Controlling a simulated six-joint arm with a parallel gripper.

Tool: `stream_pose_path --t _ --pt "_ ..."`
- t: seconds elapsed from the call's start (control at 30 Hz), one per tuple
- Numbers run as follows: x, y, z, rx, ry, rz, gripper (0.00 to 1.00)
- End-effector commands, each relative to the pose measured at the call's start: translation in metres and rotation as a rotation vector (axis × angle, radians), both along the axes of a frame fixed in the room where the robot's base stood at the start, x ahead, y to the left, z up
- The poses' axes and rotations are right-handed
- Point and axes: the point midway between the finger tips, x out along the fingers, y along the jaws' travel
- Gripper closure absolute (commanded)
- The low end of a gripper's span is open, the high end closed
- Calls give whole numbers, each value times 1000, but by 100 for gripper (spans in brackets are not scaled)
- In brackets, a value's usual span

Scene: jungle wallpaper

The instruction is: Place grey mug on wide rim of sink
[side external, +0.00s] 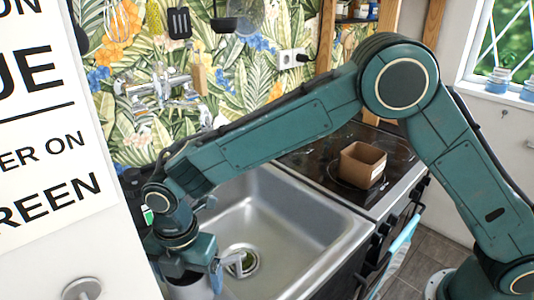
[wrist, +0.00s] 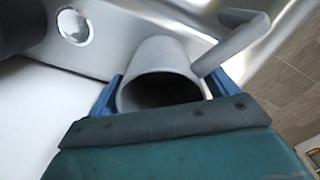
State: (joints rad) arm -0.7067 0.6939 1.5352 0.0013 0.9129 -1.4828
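The grey mug (wrist: 160,70) is between the two blue fingers of my gripper (wrist: 165,92) in the wrist view. Its mouth faces the camera and its handle points to the upper right. The fingers are against both sides of the mug. In the side view the mug (side external: 192,290) is at the bottom edge, partly cut off, below my gripper (side external: 190,270). The metal sink (side external: 300,215) is right of it, with a wide rim. The mug's base is hidden, so I cannot tell whether it touches a surface.
The sink drain (side external: 240,262) is just right of the mug. A tap (side external: 155,90) stands behind the sink. A brown box (side external: 362,165) sits on the black stove (side external: 325,160) at the right. A white panel with printed words (side external: 45,110) stands at the left.

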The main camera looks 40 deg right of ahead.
Motion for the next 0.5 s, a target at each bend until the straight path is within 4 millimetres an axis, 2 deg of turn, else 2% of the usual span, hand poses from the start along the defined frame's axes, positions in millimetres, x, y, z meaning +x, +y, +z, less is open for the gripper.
stream_pose_path --t 0.33,0.5 --pt "0 0 2 0 0 0 15" --pt "0 0 10 1 -2 0 15"
